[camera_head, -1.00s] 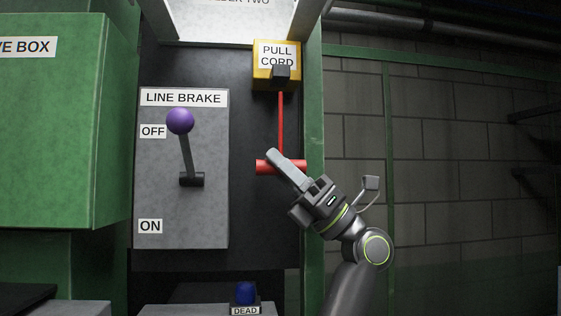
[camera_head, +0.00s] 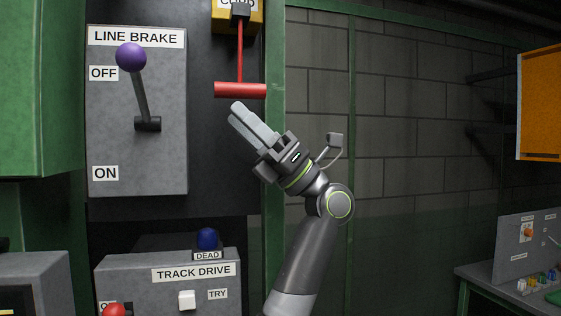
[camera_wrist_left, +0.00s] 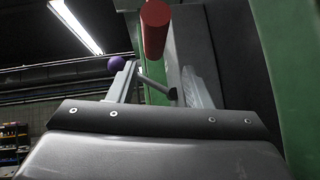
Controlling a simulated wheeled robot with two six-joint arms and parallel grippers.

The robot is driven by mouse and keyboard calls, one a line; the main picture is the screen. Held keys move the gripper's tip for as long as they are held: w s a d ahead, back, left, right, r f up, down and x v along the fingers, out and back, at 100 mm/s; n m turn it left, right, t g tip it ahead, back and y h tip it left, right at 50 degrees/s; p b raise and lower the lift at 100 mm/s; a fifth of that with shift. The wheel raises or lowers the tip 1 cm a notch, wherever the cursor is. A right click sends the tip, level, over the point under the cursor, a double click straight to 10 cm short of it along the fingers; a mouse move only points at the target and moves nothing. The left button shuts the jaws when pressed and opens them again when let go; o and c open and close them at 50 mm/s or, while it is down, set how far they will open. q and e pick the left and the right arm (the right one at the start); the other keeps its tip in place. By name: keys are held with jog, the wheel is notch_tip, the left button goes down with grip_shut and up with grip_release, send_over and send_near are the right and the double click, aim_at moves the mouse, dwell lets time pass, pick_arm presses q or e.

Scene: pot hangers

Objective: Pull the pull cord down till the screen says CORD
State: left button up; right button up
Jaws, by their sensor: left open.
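The pull cord's red T-bar handle (camera_head: 240,90) hangs on a red cord (camera_head: 240,50) below a yellow box (camera_head: 223,20), which the top edge cuts off. My left gripper (camera_head: 236,112) is open and empty, just below the handle and pointing up-left. The gripper and handle look apart in the head view. In the left wrist view the red handle (camera_wrist_left: 155,30) shows end-on, beyond and between the open fingers (camera_wrist_left: 160,70). No screen that can be read is in view. My right gripper is not in view.
Left of the cord is the LINE BRAKE panel (camera_head: 165,165), its purple-knobbed lever (camera_head: 131,57) up near OFF. Below is the TRACK DRIVE box (camera_head: 200,280) with a blue lamp (camera_head: 207,238) marked DEAD. A green post (camera_head: 274,130) stands right of the cord. An orange panel (camera_head: 540,105) is far right.

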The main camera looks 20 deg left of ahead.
pick_arm(q)
jog(key=b+v, duration=0.5)
jog(key=v, duration=1.1)
jog(key=shift+f, duration=0.15)
jog(key=shift+f, duration=0.1)
